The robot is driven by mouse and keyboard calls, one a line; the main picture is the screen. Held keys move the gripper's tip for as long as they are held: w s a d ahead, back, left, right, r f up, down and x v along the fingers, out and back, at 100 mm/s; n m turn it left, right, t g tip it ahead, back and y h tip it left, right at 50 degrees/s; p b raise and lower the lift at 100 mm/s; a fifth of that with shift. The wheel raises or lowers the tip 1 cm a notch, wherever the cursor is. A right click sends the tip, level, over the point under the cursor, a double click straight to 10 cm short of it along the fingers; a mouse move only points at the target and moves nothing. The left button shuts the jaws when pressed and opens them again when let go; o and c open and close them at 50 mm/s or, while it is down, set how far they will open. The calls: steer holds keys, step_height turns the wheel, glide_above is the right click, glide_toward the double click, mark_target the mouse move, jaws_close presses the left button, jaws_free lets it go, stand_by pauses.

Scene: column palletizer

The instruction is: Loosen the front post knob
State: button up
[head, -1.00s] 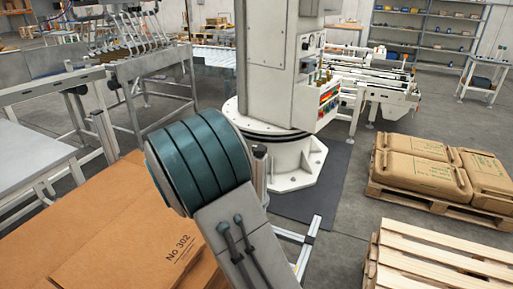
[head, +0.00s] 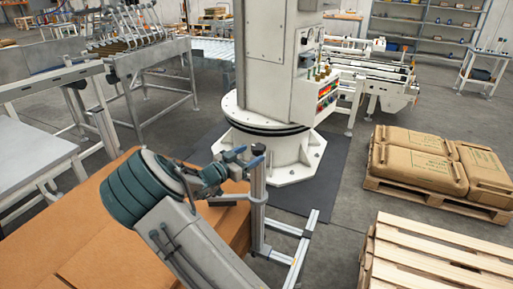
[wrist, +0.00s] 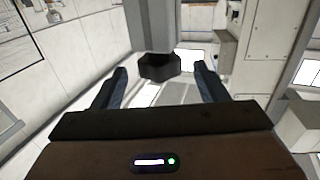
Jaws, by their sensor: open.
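The front post (head: 258,205) is an upright grey metal profile standing in front of the white machine column in the head view. Its black faceted knob (wrist: 159,67) shows in the wrist view, at the end of a grey post part (wrist: 151,22). My gripper (wrist: 160,75) is open, with one blue finger on each side of the knob and a visible gap to both. In the head view my gripper (head: 246,156) is at the top of the post. The knob cannot be made out there.
Cardboard boxes (head: 105,240) lie under my arm at lower left. The white palletizer column (head: 268,75) stands behind the post on a dark mat. A pallet of brown sacks (head: 415,160) and an empty wooden pallet (head: 430,255) are at right.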

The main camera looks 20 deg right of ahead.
mark_target(253, 153)
steer(key=shift+p+x, duration=0.4)
steer(key=shift+x, duration=1.6)
steer(key=c, duration=0.9)
steer(key=shift+c, duration=0.2)
